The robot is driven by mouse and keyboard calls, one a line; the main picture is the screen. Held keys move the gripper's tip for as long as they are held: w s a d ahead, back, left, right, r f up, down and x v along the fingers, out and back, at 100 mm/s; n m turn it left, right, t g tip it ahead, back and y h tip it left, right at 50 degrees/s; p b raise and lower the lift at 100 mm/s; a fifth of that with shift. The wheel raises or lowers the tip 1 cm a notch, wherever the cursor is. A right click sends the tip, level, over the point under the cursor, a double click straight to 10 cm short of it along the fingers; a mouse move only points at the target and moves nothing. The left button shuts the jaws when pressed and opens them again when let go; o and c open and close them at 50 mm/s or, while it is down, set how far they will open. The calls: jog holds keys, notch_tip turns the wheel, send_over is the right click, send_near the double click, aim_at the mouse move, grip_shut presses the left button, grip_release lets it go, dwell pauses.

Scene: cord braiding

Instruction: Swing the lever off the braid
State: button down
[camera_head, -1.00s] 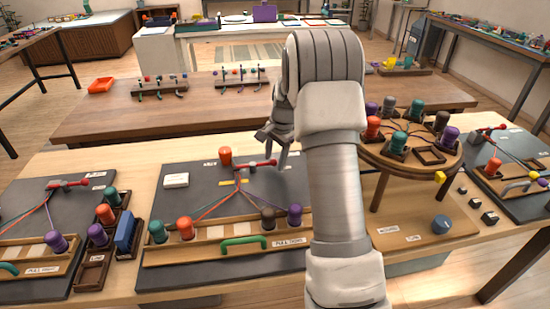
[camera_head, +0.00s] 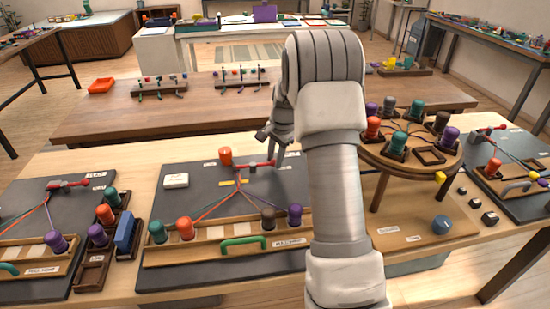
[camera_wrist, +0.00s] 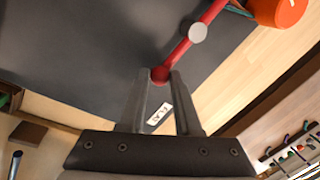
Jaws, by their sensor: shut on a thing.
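The red lever (camera_head: 258,164) is mounted at the back of the middle dark board (camera_head: 200,205), just behind the point where the coloured cords meet. Its arm points right, toward my gripper (camera_head: 275,162). In the wrist view my gripper (camera_wrist: 161,77) has its two fingers closed around the round red end of the lever (camera_wrist: 190,42). The lever's grey pivot also shows there. The braid's cords (camera_head: 239,190) fan forward from the meeting point to green, orange, brown and purple bobbins. The braid is mostly out of sight in the wrist view.
An orange bobbin (camera_head: 225,156) stands at the board's back edge, close to the lever. A white block (camera_head: 176,181) lies to its left. A round wooden stand (camera_head: 405,160) with several bobbins is right of my arm. A similar board lies at left.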

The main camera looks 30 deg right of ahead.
aim_at(264, 183)
jog(key=shift+s, duration=0.1)
dwell(0.7)
jog(key=s+m+p, duration=0.1)
jog(key=a+m, duration=0.1)
jog(key=m, duration=0.1)
jog(key=shift+s+r+h+p, duration=0.15)
jog(key=shift+s+h+p, duration=0.15)
jog(key=shift+s+p, duration=0.1)
jog(key=m+p, duration=0.1)
jog(key=s+a+m+p, duration=0.1)
jog(key=m, duration=0.2)
jog(key=shift+s+a+h+p, duration=0.2)
jog(key=shift+a+h+p, duration=0.1)
jog(key=shift+p, duration=0.1)
jog(key=a+m+p, duration=0.1)
jog(key=m+p, duration=0.1)
jog(key=s+a+m+p, duration=0.1)
jog(key=m+p, duration=0.1)
jog(key=shift+a+r+h, duration=0.1)
jog(key=shift+h, duration=0.3)
jog(key=shift+s+a+f+m+g+p, duration=0.15)
jog(key=shift+a+m+p, duration=0.25)
jog(key=shift+m+p, duration=0.4)
jog(key=shift+w+a+f+m+g+p, duration=0.15)
jog(key=shift+a+m+p, duration=0.2)
jog(key=shift+m+p, duration=0.4)
jog(key=shift+s, duration=0.1)
